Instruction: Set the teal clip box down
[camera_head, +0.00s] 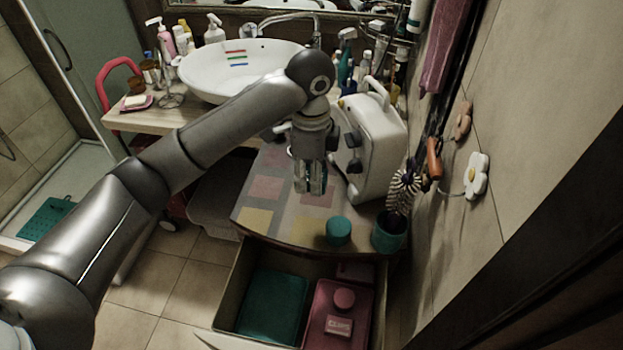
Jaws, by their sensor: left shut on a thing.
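My left gripper (310,188) points down over the patterned cabinet top, in front of the white case. It is shut on a small teal thing (318,178), which looks like the teal clip box. The fingers hide most of it, and I cannot tell whether it touches the top. Below, an open drawer holds an empty-looking teal tray (272,305) at left and a pink tray (318,335) at right. In the pink tray are a round pink jar (344,298) and a pink box marked CLIPS (339,326). My right gripper is out of view.
A round teal jar (339,231) stands near the cabinet top's front edge. Beside it is a teal cup (389,234) with brushes. A white case (374,140) stands behind the gripper. A white basin (240,70) and several bottles are further back. The cabinet top's left front is clear.

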